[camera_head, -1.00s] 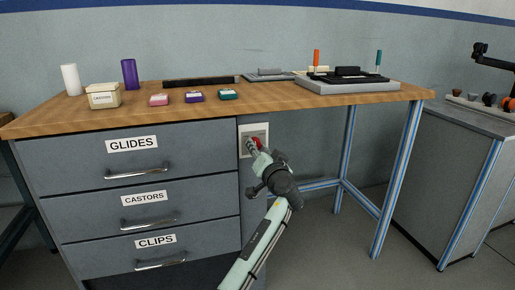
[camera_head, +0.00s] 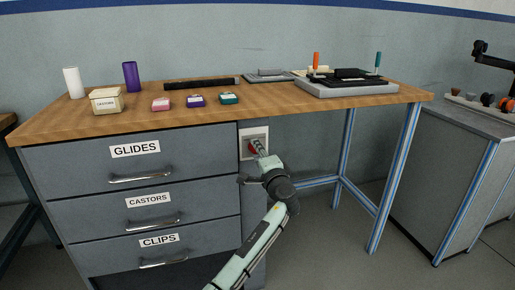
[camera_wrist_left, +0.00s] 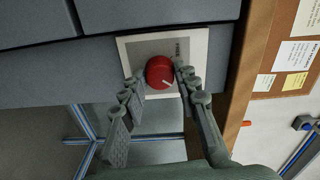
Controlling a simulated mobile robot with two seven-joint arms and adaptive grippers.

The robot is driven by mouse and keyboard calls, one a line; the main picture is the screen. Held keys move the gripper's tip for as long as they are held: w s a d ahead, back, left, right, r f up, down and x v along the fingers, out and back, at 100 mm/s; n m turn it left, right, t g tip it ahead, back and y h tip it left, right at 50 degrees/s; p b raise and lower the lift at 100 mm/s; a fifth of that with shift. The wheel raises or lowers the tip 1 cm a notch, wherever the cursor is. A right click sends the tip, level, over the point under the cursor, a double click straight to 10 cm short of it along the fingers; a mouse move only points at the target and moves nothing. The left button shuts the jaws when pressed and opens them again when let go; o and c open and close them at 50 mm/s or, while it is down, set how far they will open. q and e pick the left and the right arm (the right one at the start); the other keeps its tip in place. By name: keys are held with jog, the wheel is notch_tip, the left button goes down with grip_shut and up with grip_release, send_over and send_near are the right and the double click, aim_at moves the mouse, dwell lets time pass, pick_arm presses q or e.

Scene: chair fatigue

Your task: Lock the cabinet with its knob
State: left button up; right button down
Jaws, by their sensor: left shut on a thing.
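The grey cabinet (camera_head: 95,185) stands under the wooden bench top with its drawers, labelled GLIDES, CASTORS and CLIPS, closed. A red round knob (camera_wrist_left: 160,72) with a white pointer line sits on a pale square plate (camera_wrist_left: 137,48) at the cabinet's upper right. In the head view the knob (camera_head: 253,148) is partly hidden by the fingers. My right gripper is not in view.
On the bench top (camera_head: 290,98) stand a white cylinder (camera_head: 73,83), a purple cylinder (camera_head: 131,76), a cream box (camera_head: 107,101), several small coloured boxes and a grey tray (camera_head: 345,88). Open space lies under the bench right of the cabinet. A grey side cabinet (camera_head: 440,180) stands at right.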

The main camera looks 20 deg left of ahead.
pick_arm(q)
jog(key=shift+w+r+m+p, duration=0.1)
jog(key=shift+r+m+p, duration=0.2)
jog(key=shift+m, duration=0.5)
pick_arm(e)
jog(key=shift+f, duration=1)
pick_arm(q)
jog(key=shift+f, duration=0.1)
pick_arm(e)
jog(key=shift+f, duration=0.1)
pick_arm(q)
jog(key=o, duration=1.2)
jog(key=shift+f, duration=0.1)
jog(key=shift+d+f, duration=0.1)
jog(key=v, duration=0.7)
jog(key=shift+s, duration=0.25)
